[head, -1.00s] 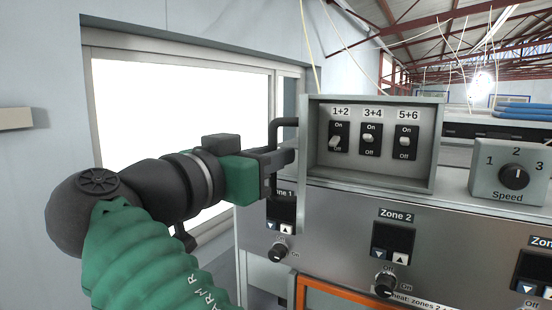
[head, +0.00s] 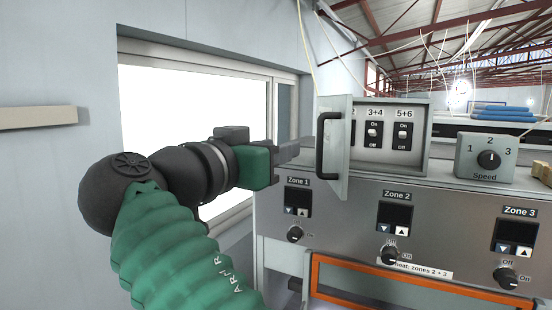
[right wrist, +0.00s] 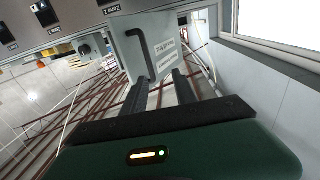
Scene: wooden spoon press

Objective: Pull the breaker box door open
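The breaker box (head: 425,135) sits on top of the metal panel. Its door (head: 337,178) stands open at the box's left side, jutting toward me. It hides most of the 1+2 switch; the 3+4 and 5+6 switches show. The black bar handle (head: 321,145) is on the door's left-facing outer side. My right gripper (head: 288,150), on the arm marked ARM R, is left of the handle with a small gap. In the right wrist view, the open fingers (right wrist: 162,82) point at the door (right wrist: 165,40) and the handle (right wrist: 143,50), with nothing clearly between them. My left gripper is not in view.
Below the box, the panel (head: 345,215) carries zone displays and knobs. A speed dial box (head: 486,158) stands to the right. An orange-framed opening (head: 314,280) is low in front. A window (head: 190,100) and wall lie behind my arm.

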